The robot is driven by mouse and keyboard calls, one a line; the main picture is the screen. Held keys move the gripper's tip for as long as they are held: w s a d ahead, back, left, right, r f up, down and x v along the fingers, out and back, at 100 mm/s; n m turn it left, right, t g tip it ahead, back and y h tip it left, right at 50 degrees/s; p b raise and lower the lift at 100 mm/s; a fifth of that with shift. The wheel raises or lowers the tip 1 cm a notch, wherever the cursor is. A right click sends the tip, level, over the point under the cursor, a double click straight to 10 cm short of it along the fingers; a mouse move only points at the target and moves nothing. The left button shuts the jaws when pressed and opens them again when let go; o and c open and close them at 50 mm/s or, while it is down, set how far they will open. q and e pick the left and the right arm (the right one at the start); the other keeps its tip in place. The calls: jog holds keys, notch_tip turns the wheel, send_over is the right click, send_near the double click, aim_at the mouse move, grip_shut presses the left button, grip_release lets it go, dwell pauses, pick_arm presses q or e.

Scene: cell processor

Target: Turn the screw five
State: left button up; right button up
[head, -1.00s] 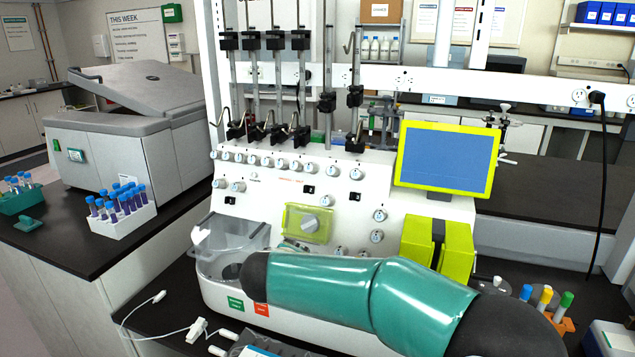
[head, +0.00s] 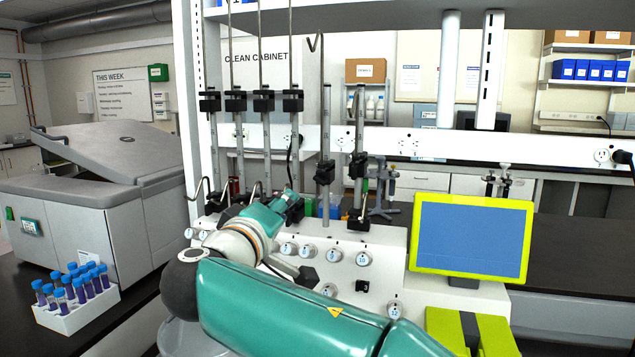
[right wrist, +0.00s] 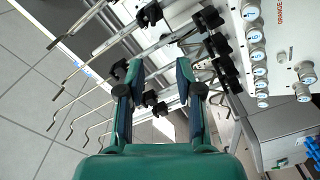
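The white cell processor's panel (head: 385,245) bears rows of round numbered knobs, such as one knob (head: 363,258) right of my arm; some show in the right wrist view (right wrist: 256,52). I cannot tell which is number five. Above the panel stand metal rods with black clamps (head: 293,100). My right gripper (head: 291,204) is raised at the panel's top, in front of the rods. In the right wrist view the gripper (right wrist: 160,78) has its two fingers apart with nothing between them. Rods and black clamps appear beyond the fingertips. My right arm hides part of the panel. My left gripper is out of view.
A yellow-framed screen (head: 472,238) stands right of the knobs. A white rack (head: 75,315) of blue-capped tubes and a grey lidded machine (head: 110,190) are on the left. A white horizontal rail (head: 400,142) runs behind the rods. Dark bench surface is free at right.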

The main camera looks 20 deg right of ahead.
aim_at(319, 182)
jog(key=p+x, duration=0.2)
jog(key=x, duration=0.3)
jog(key=d+p+x, duration=0.1)
jog(key=p+x, duration=0.1)
jog(key=x, duration=0.3)
jog(key=p+x, duration=0.3)
jog(key=x, duration=0.2)
jog(key=shift+s+d+r, duration=0.15)
jog(key=shift+s+r, duration=0.15)
jog(key=shift+s, duration=0.15)
jog(key=shift+w+d+f+p, duration=0.15)
jog(key=shift+w+d+p, duration=0.25)
jog(key=shift+w, duration=0.1)
grip_shut()
